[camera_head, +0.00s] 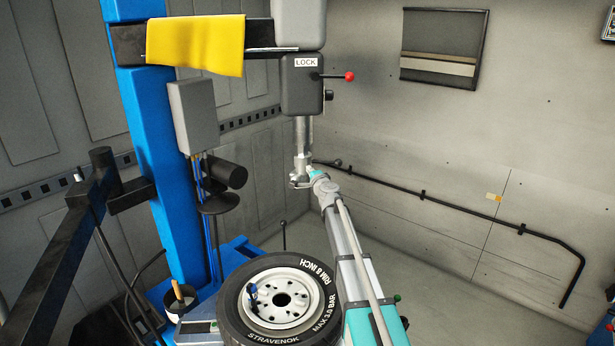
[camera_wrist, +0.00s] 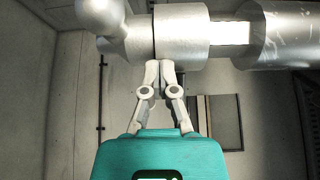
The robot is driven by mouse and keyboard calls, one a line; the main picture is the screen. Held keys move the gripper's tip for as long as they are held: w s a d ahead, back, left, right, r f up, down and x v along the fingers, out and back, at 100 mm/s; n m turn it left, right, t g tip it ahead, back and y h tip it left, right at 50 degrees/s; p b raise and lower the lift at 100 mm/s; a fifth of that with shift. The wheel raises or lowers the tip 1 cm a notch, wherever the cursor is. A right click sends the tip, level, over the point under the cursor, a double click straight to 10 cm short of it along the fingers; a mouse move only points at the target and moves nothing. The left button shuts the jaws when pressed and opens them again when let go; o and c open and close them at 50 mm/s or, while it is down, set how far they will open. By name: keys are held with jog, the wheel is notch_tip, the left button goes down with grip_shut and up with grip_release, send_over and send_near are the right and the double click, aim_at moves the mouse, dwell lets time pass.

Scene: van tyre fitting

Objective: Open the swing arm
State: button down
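The swing arm (camera_head: 270,54) runs from the blue column to a grey head marked LOCK, with a red-knobbed lever (camera_head: 349,76) on its right. A metal shaft (camera_head: 303,130) hangs from the head, with a mount tool at its lower end, above the wheel. The shaft lies sideways across the top of the wrist view (camera_wrist: 190,37). My gripper (camera_head: 303,180) is at the lower end of the shaft. In the wrist view, its fingertips (camera_wrist: 159,64) are together against or just beside the metal; contact is unclear. Nothing is visible between them.
A yellow cloth (camera_head: 195,43) hangs over the arm. A tyre on a white rim (camera_head: 283,297) lies below the shaft. The blue column (camera_head: 155,150), a grey box (camera_head: 194,115) and a black frame stand to the left. A wall pipe (camera_head: 455,207) runs behind; open floor lies right.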

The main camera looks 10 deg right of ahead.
jog(key=w+a+n+y, duration=0.1)
jog(key=w+n+y, duration=0.1)
jog(key=w, duration=2.1)
jog(key=shift+a+g+y, duration=0.3)
jog(key=shift+a+y, duration=0.05)
jog(key=shift+y, duration=0.15)
jog(key=shift+s+d, duration=0.1)
jog(key=shift+s, duration=0.05)
jog(key=s+d, duration=0.8)
jog(key=s, duration=0.3)
jog(key=shift+s, duration=0.15)
jog(key=shift+f, duration=0.1)
jog(key=shift+s, duration=0.1)
